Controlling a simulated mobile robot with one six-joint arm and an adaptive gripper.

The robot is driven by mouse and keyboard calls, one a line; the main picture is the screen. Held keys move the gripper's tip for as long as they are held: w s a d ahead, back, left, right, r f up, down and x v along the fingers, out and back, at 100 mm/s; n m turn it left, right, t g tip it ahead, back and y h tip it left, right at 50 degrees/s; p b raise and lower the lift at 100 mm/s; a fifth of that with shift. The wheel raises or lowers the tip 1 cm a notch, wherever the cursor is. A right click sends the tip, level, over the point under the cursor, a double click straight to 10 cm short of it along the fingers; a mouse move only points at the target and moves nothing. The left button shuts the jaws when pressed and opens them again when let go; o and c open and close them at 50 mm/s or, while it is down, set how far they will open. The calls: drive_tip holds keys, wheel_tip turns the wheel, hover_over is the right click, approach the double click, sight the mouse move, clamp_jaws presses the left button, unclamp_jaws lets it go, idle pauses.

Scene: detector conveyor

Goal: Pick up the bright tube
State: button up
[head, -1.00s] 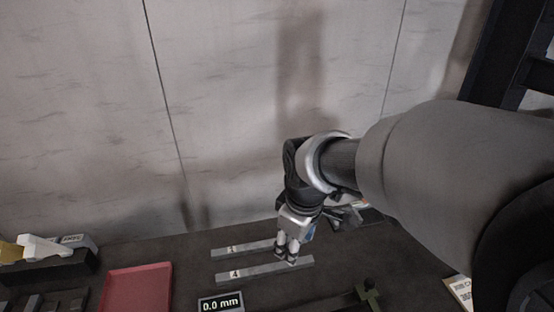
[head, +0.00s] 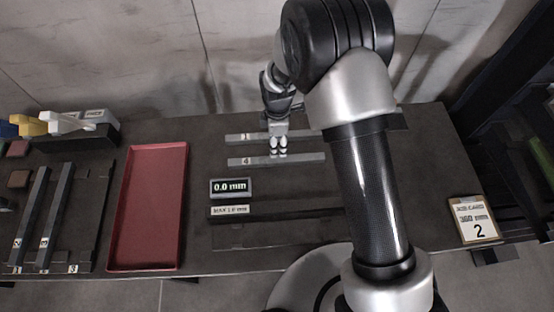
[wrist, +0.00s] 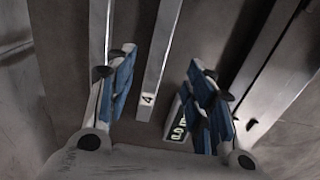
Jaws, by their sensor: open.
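Two grey bars lie parallel at the back of the dark table: one labelled 4 (head: 308,158) and one behind it with a label that looks like 1 (head: 238,138). I cannot tell for sure which is the bright tube. My gripper (head: 278,152) points down over these bars. In the wrist view my gripper (wrist: 160,60) is open, with blue-padded fingers. Bar 4 shows between them in the wrist view (wrist: 165,40), its label facing up, and nothing is visibly gripped. The other bar is beside the left finger in the wrist view (wrist: 100,25).
A "0.0 mm" display (head: 231,187) stands in front of bar 4, with a long dark fixture (head: 290,212) below it. A red tray (head: 152,205) lies left. Further left are numbered bars (head: 58,205). A card marked 2 (head: 471,220) lies at the right edge.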

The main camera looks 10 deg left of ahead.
hover_over(277, 159)
wheel_tip(277, 159, down, 6)
drive_tip(key=shift+w+b, duration=0.1)
drive_tip(key=shift+b, duration=0.25)
wheel_tip(277, 159, down, 5)
drive_tip(key=shift+a+f+b, duration=0.1)
drive_tip(key=shift+b, duration=0.35)
drive_tip(key=shift+c, duration=0.5)
clamp_jaws()
